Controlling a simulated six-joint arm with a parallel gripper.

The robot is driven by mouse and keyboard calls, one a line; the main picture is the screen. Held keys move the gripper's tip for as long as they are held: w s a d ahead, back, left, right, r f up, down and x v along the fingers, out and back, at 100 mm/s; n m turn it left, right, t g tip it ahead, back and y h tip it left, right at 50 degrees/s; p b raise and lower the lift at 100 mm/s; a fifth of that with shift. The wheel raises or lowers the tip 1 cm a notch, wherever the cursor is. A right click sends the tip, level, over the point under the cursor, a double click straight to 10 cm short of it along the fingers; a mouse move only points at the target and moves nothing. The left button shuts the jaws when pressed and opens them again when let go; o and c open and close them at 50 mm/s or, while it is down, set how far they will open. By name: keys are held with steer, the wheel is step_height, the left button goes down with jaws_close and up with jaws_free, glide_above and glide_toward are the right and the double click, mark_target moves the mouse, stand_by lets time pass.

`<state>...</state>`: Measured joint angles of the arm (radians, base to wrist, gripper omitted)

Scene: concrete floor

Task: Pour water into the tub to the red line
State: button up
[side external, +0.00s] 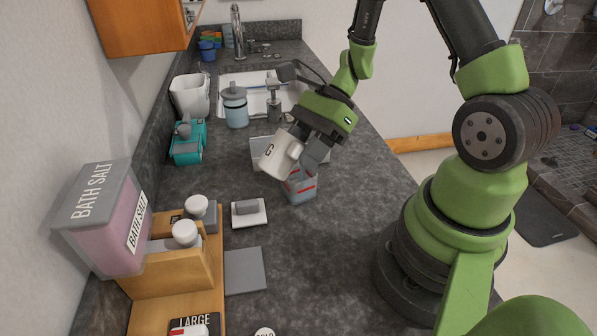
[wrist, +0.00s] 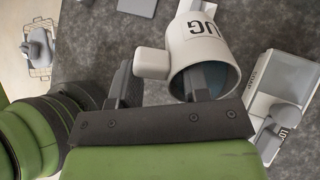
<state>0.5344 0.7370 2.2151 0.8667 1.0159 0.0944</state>
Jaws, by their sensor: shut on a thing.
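A white mug (side external: 279,154) with dark lettering is held by my gripper (side external: 304,158). The mug is tilted above a small clear tub (side external: 300,195) with red markings, which stands on the dark counter. The tub looks bluish-grey inside, but its water level against the red line is too small to read. In the wrist view, the mug (wrist: 205,35) shows its open mouth and a bluish inside. Its handle (wrist: 152,63) lies between the fingers of my gripper (wrist: 165,82), which is shut on it. I cannot make out the tub in the wrist view.
A grey tray (side external: 258,143) is partly hidden behind the mug. A lidded blue jar (side external: 235,108) and a pump bottle (side external: 273,108) stand by the sink. A soap dish (side external: 249,217), grey mat (side external: 245,270) and bath salt box (side external: 105,220) are nearer. The counter right of the mat is clear.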

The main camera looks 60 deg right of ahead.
steer(key=shift+f, duration=0.15)
stand_by(0.5)
steer(key=shift+w+a+r+h, duration=0.1)
steer(key=shift+a+r+h, duration=0.35)
steer(key=shift+r, duration=0.25)
steer(key=shift+a+f+g+h, duration=0.4)
steer(key=shift+h, duration=0.25)
steer(key=shift+w+f+h, duration=0.1)
steer(key=shift+f+h, duration=0.2)
steer(key=shift+f, duration=0.05)
steer(key=shift+w+a+f+g+h, duration=0.15)
steer(key=shift+a+f+h, duration=0.45)
steer(key=shift+w+a+f+g+h, duration=0.15)
steer(key=shift+a+f+h, duration=0.4)
steer(key=shift+a+h, duration=0.05)
steer(key=shift+w+a+r+h, duration=0.25)
steer(key=shift+a+r+h, duration=0.4)
steer(key=shift+r+h, duration=0.05)
steer(key=shift+w+a+f+g+h, duration=0.1)
steer(key=shift+a+g+h, duration=0.15)
steer(key=shift+a+h, duration=0.2)
steer(key=shift+w+a+f+g+h, duration=0.1)
steer(key=shift+a+g+h, duration=0.2)
steer(key=shift+h, duration=0.25)
steer(key=shift+a, duration=0.1)
